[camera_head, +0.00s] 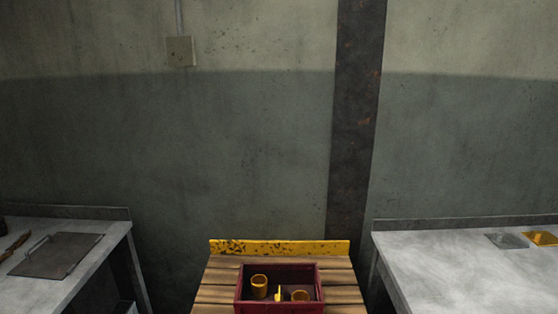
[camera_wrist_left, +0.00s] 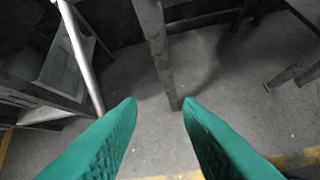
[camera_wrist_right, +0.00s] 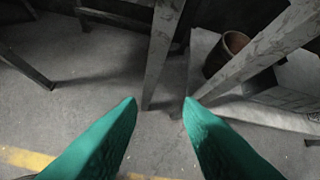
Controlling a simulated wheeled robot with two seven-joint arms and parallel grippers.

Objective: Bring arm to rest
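My left gripper (camera_wrist_left: 159,103) shows in the left wrist view as two green fingers set apart. It is open with nothing between the fingertips, above the grey floor and near a table leg. My right gripper (camera_wrist_right: 160,103) shows in the right wrist view, also with its green fingers apart and empty. It points down at the floor near table legs. Neither arm shows in the head view.
A dark red crate (camera_head: 279,307) with several yellow parts stands on a wooden-slatted stand with a yellow back edge (camera_head: 280,247). Grey tables stand at left (camera_head: 110,248) and right (camera_head: 450,270). Table legs (camera_wrist_left: 156,50) and a brown pot (camera_wrist_right: 236,42) are near the grippers.

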